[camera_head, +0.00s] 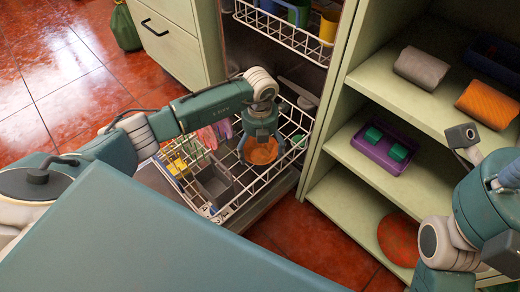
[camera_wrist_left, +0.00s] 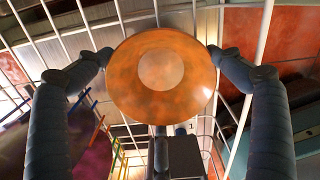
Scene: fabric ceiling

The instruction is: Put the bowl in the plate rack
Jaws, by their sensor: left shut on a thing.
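An orange bowl (camera_head: 262,151) is between the fingers of my left gripper (camera_head: 262,138), over the lower white wire rack (camera_head: 240,196) of the open dishwasher. In the left wrist view the bowl (camera_wrist_left: 161,72) shows as a round orange disc with a paler centre. Both fingers of my left gripper (camera_wrist_left: 160,70) touch its sides, and white wires of the rack (camera_wrist_left: 118,15) show around it. Whether the bowl rests on the wires is hard to tell. My right arm is at the right of the head view; its gripper (camera_head: 463,140) is partly seen, and its fingers are not clear.
The lower rack also holds a grey cutlery basket (camera_head: 214,184), a yellow item (camera_head: 177,166) and pink items. An upper rack (camera_head: 285,30) hangs above. Green shelves stand at right, with a purple tray (camera_head: 365,152) and an orange cylinder (camera_head: 488,103). Red tiled floor lies at left.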

